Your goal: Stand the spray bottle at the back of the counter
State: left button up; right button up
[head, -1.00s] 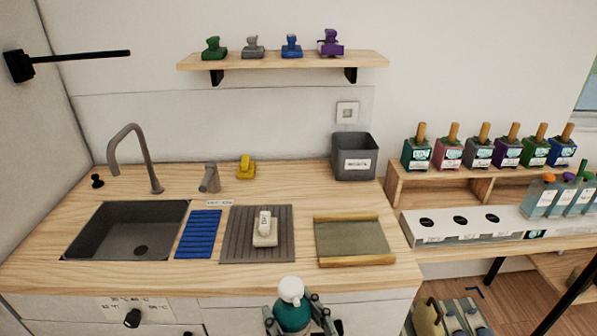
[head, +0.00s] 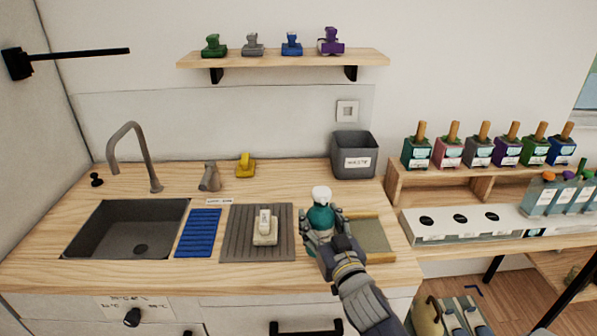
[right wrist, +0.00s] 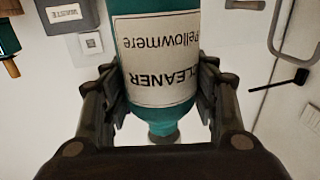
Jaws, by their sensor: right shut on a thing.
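The spray bottle (head: 321,217) is teal with a white top, upright in the head view above the right part of the counter (head: 130,273). My right gripper (head: 322,232) is shut on it, reaching in from the lower right. My left gripper is not in view.
A grey ridged mat (head: 238,240) holds a pale block-like item (head: 265,230). The wood-edged tray (head: 377,240) is right of it. A grey waste bin (head: 354,160), yellow item (head: 245,165) and grey dispenser (head: 210,177) stand at the back. Counter between bin and yellow item is clear.

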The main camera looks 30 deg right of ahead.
aim_at(308, 169)
jog(key=i+l, duration=0.2)
jog(key=i, duration=0.3)
jog(key=i+l, duration=0.2)
jog(key=i, duration=0.25)
